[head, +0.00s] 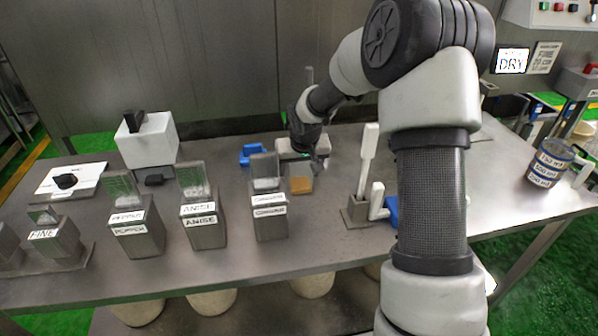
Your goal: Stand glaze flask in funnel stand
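I cannot pick out a glaze flask for certain. A small clear block-shaped vessel with a tan bottom (301,179) stands on the table just below my gripper. My gripper (318,162) is at the far middle of the table, pointing down. Its fingers are small and partly hidden by the wrist, so I cannot tell whether they are open or touch anything. A pale piece (290,145) shows beside it. No funnel stand can be clearly recognised. A grey holder (355,212) with an upright white paddle (368,155) stands right of the gripper.
Labelled grey bins stand along the front: fine (62,240), pepper (140,238), anise (203,232) and another (268,224). A white box (147,145) is at back left. A marked jar (549,163) stands at right. My arm hides part of the table. Bare table (330,245) lies in front.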

